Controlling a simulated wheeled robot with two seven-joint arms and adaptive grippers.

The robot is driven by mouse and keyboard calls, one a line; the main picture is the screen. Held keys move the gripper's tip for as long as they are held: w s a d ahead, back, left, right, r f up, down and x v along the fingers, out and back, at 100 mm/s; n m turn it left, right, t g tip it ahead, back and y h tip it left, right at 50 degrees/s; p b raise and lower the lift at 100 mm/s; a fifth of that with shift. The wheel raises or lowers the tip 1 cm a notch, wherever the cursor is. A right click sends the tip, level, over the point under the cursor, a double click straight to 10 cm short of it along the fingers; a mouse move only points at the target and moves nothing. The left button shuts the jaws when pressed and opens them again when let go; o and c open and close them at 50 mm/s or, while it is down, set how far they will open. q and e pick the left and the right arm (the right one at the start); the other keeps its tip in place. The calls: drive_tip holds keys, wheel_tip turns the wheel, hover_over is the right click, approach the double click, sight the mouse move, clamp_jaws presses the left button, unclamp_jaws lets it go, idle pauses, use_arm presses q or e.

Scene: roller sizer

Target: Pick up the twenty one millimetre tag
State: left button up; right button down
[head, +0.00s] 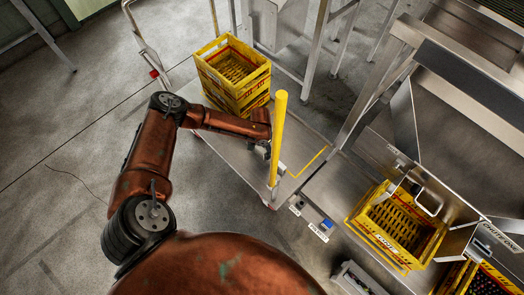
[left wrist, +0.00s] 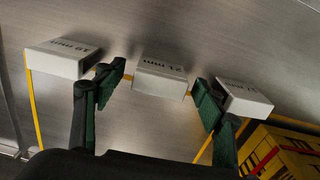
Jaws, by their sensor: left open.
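The twenty one millimetre tag (left wrist: 161,80) is a white block marked "21 mm", in the upper middle of the left wrist view on a grey metal surface. My left gripper (left wrist: 157,76) is open, with one dark green-padded finger on each side of that tag in the picture. The tag appears beyond the fingertips; I cannot tell the exact gap. In the head view my left gripper (head: 262,150) is low over the metal table, partly hidden by a yellow post. I cannot make out the tag there. My right gripper is not in view.
A "19 mm" tag (left wrist: 60,60) lies to the left and another white tag (left wrist: 243,97), print unclear, to the right. Stacked yellow crates (head: 234,75) stand on the metal table (head: 230,158). The yellow post (head: 279,125) rises beside the gripper. Another yellow crate (head: 372,235) sits right.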

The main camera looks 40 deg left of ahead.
use_arm(q)
drive_tip(key=shift+c, duration=0.5)
drive_tip(key=c, duration=0.9)
drive_tip(key=shift+c, duration=0.2)
drive_tip(key=shift+r, duration=0.2)
